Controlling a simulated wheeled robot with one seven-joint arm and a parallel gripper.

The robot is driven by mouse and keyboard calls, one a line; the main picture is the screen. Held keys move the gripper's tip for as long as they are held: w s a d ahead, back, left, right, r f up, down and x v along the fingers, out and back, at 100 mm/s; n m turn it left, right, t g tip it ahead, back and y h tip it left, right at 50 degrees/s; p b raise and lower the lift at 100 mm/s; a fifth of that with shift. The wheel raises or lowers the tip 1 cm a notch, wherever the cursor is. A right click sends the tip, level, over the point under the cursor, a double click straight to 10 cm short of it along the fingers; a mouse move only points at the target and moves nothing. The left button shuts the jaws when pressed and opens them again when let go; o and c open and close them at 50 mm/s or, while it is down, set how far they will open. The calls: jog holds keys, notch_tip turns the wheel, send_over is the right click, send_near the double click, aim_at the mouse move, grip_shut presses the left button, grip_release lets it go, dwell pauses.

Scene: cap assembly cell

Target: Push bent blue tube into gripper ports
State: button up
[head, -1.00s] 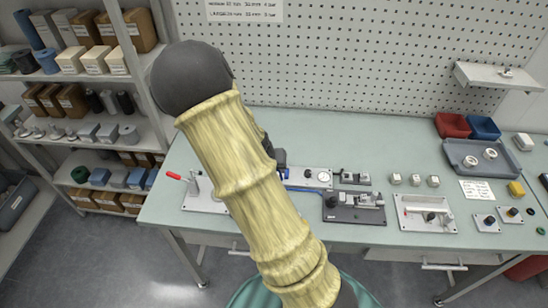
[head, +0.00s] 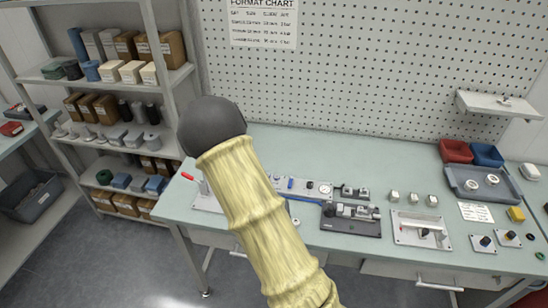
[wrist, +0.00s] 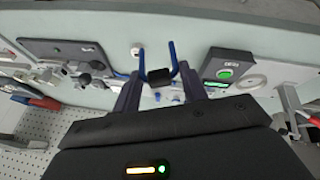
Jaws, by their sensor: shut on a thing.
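In the wrist view my gripper (wrist: 159,84) has its dark fingers closed in around a small black block (wrist: 158,76). Thin blue tube ends (wrist: 143,62) stand up on either side of this block and look like the bent blue tube. Its exact seat between the fingers is hard to see. In the head view my arm hides the gripper. A grey device that may hold the ports sits on a dark plate (head: 350,228) on the bench; the plate also shows in the wrist view (wrist: 40,46), apart from the fingers. The ports cannot be made out.
A black box with a green light (wrist: 222,68) stands right of the fingers in the wrist view. A red-handled lever (head: 187,177) stands at the bench's left. A light plate fixture (head: 405,235), a grey tray (head: 462,190) and red and blue bins (head: 456,150) are on the right.

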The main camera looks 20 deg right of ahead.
jog(key=a+f+n+t+y, duration=0.1)
jog(key=a+f+n, duration=0.2)
jog(key=a+f, duration=0.5)
jog(key=shift+s+f+y, duration=0.25)
jog(key=shift+f+y, duration=0.05)
jog(key=shift+f, duration=0.2)
jog(key=shift+w+a, duration=0.1)
jog(key=shift+a, duration=0.05)
